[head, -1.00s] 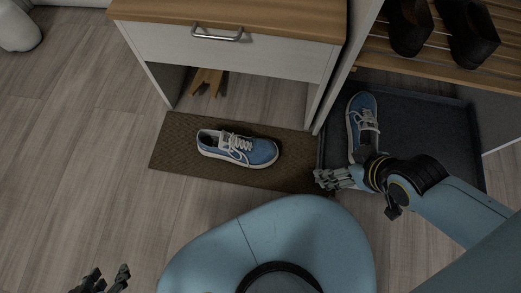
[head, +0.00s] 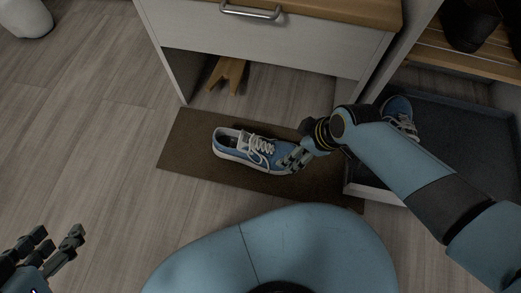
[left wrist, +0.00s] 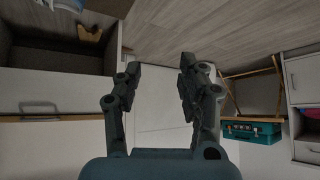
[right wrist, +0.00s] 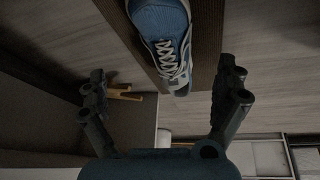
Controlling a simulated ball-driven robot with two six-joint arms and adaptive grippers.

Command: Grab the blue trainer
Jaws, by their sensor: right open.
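A blue trainer (head: 248,149) with white laces and a white sole lies on the brown mat (head: 183,160) in front of the cabinet. A second blue trainer (head: 398,115) sits in the dark tray at the right, partly hidden by my right arm. My right gripper (head: 291,160) is at the toe end of the trainer on the mat. In the right wrist view the trainer (right wrist: 165,40) lies beyond the open fingers (right wrist: 167,85), roughly between them; I cannot tell whether they touch it. My left gripper (head: 60,250) is open and empty at the lower left, far from both trainers.
The white cabinet (head: 300,45) with a drawer handle stands behind the mat, with a wooden boot jack (head: 228,74) under it. A dark tray (head: 460,140) and a slatted rack (head: 470,58) with dark shoes are at the right.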

